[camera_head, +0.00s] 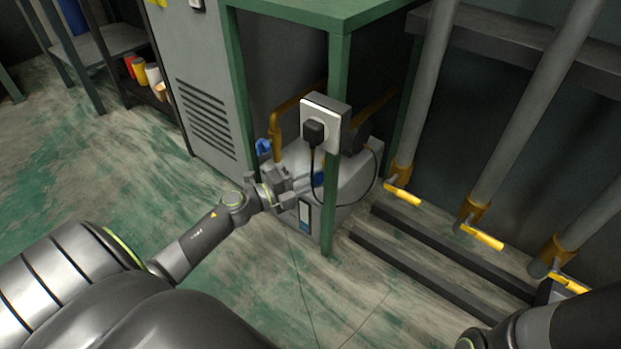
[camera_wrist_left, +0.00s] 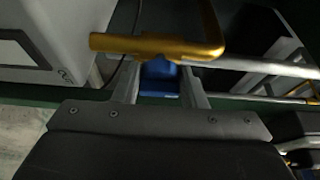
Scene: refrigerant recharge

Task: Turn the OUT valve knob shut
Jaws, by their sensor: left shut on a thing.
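My left gripper (camera_head: 309,181) reaches in from the left to the grey machine (camera_head: 352,185) under the green bench. It is shut on a blue valve knob (camera_head: 318,178), which is partly hidden by the gripper. In the left wrist view, the knob (camera_wrist_left: 160,77) sits between my two fingers, below a brass pipe (camera_wrist_left: 150,45). Small lettering shows on the white casing beside it but is too small to read surely. A second blue knob (camera_head: 263,147) is on the other brass pipe, left of the gripper. My right gripper is out of view.
A green bench leg (camera_head: 330,215) with a socket box and black plug (camera_head: 313,132) stands in front of the machine. A black cable loops beside it. Grey pipes with yellow handles (camera_head: 402,196) stand at the right. The floor at left is clear.

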